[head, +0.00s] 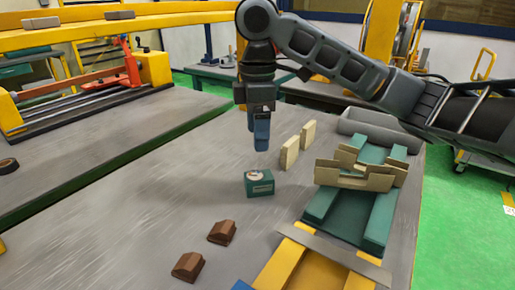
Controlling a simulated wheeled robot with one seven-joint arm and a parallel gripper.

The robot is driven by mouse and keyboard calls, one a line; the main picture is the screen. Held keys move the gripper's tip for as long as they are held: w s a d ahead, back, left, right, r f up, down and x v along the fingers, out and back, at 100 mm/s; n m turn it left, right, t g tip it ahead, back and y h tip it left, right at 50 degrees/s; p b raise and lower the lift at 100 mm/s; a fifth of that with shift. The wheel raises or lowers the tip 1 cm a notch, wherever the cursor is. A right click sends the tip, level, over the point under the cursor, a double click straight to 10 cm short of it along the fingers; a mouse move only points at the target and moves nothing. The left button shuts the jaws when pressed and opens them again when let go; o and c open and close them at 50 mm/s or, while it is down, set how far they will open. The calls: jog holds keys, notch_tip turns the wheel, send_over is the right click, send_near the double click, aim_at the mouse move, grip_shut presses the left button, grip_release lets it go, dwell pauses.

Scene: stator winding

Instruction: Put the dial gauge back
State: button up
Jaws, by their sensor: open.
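The dial gauge (254,175), with a small round white face, sits at the top of a small green box (261,188) on the grey table. I cannot tell how deep it sits in the box. My gripper (261,149) points straight down above the gauge and slightly behind it in the picture, apart from it. Its blue fingers are seen nearly edge-on, and it is open with nothing visible between them.
Two beige blocks (290,153) stand right of my gripper. A green fixture (378,220) with beige pieces is further right. Two brown blocks (221,232) lie in front.

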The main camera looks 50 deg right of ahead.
jog(key=shift+r, duration=1.4)
